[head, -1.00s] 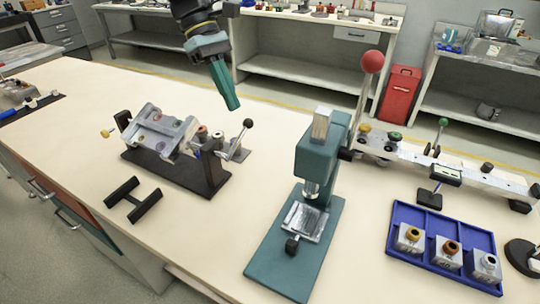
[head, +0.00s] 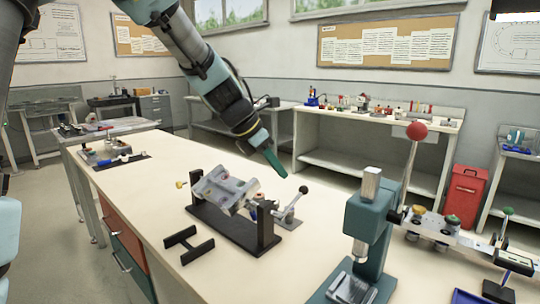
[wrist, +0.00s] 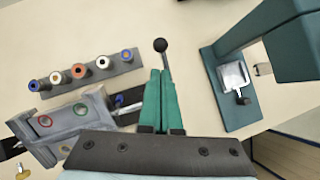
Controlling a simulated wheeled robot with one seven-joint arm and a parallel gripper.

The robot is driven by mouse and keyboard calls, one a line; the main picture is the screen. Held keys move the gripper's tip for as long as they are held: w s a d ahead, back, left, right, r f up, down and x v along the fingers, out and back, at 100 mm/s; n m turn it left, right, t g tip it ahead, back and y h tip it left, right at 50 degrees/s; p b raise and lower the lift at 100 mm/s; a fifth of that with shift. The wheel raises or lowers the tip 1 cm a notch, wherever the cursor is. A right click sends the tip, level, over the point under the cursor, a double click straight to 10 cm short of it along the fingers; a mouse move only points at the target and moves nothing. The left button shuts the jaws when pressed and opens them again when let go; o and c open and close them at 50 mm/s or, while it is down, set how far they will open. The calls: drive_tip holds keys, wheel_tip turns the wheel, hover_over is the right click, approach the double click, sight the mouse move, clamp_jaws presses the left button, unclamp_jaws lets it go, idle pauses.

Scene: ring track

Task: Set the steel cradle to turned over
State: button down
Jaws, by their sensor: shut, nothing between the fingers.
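The steel cradle (head: 228,189) sits tilted in a black stand (head: 235,228) on the bench, with a brass knob (head: 181,184) at its left end. In the wrist view the cradle (wrist: 68,122) is at the lower left, with coloured rings on its face. A lever with a black ball (head: 303,189) stands at the stand's right end; its ball (wrist: 160,45) shows just beyond my fingertips in the wrist view. My gripper (head: 279,168) has green fingers, shut and empty, above and behind the cradle's right end. Part of the cradle is hidden in the wrist view by my gripper body.
A teal press (head: 371,225) stands to the right of the cradle. A black H-shaped rest (head: 189,244) lies in front. A strip of several coloured-ring pieces (wrist: 92,78) lies behind the cradle. A red-ball lever (head: 416,131) rises at the right.

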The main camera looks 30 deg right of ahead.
sight(301, 187)
drive_tip(key=shift+d+r+p+x, duration=0.1)
drive_tip(key=shift+d+p+x, duration=0.05)
drive_tip(key=shift+x, duration=0.85)
drive_tip(key=shift+d+r+p+x, duration=0.15)
drive_tip(key=shift+d+x, duration=0.05)
drive_tip(key=shift+x, duration=0.8)
drive_tip(key=shift+d+r+p+x, duration=0.1)
drive_tip(key=shift+d+p+x, duration=0.05)
drive_tip(key=shift+x, duration=0.9)
drive_tip(key=shift+r+p, duration=0.15)
drive_tip(key=shift+p, duration=0.15)
drive_tip(key=shift+d+r+y+p, duration=0.2)
drive_tip(key=shift+y+p, duration=0.1)
drive_tip(key=shift+p, duration=0.95)
drive_tip(key=shift+y, duration=0.4)
drive_tip(key=shift+w+p+x, duration=0.25)
drive_tip(key=shift+p+x, duration=0.8)
drive_tip(key=shift+p, duration=0.25)
drive_tip(key=shift+w+p+x, duration=0.2)
drive_tip(key=shift+p+x, duration=0.8)
drive_tip(key=shift+p, duration=0.25)
